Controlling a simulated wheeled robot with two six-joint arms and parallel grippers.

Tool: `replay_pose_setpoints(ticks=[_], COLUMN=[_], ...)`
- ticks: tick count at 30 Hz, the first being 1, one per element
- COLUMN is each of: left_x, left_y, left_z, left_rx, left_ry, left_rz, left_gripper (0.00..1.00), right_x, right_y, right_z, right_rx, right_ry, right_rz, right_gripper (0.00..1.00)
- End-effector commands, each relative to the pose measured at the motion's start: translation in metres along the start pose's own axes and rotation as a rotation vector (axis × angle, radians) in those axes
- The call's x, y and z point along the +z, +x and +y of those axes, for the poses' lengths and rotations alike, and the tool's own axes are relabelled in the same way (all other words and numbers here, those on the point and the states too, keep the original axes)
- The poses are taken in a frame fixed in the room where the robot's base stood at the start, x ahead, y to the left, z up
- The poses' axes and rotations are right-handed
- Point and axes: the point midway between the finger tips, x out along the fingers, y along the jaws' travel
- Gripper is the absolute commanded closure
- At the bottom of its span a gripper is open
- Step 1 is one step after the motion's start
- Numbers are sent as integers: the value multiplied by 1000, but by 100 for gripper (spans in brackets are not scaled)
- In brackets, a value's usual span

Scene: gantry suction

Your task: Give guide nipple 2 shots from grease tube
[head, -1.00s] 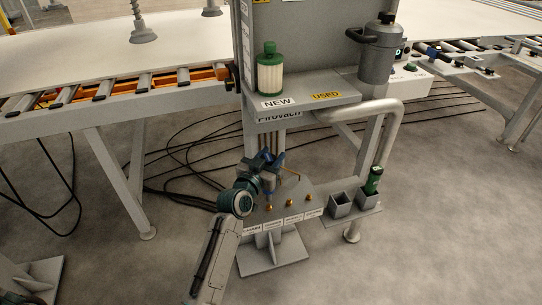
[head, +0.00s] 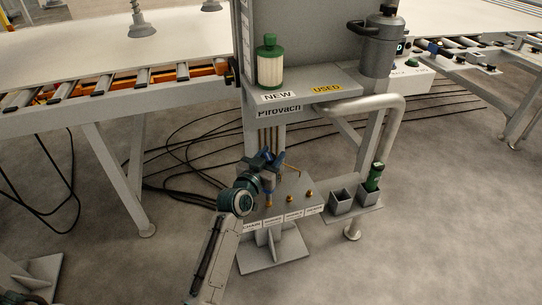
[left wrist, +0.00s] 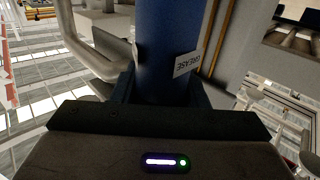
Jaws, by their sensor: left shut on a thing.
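My left gripper (head: 268,168) is shut on the blue grease tube, which the left wrist view shows upright between the fingers with a white GREASE label (left wrist: 186,64). In the head view the grease tube (head: 270,157) is partly hidden by my wrist. Its lower end points down over the leftmost brass nipple (head: 269,203) on the grey plate; I cannot tell whether they touch. A middle nipple (head: 291,196) and a right nipple (head: 309,196) are clear of the tube. Labels line the plate's front edge; the leftmost reads CHAIN, the others are too small to read. My right gripper is not in view.
Right of the plate are two square holders (head: 341,201), one holding a green-topped tool (head: 375,176). Above is a shelf (head: 300,97) marked NEW and USED with a green-capped filter (head: 270,62). A thick grey pipe (head: 398,125) bends down at right. Cables lie on the floor.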

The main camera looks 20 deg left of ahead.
Motion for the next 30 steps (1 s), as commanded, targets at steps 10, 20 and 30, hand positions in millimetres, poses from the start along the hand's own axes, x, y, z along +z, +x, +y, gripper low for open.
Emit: replay_pose_setpoints(ticks=[10,20,30], left_x=[4,-7,-8], left_y=[0,0,0], left_z=[0,0,0], left_rx=[0,0,0], left_ry=[0,0,0], left_rz=[2,2,2], left_gripper=[100,100,100], right_x=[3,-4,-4], right_y=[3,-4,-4], right_z=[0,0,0], right_rx=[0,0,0], right_ry=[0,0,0], right_rz=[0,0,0], right_gripper=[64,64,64])
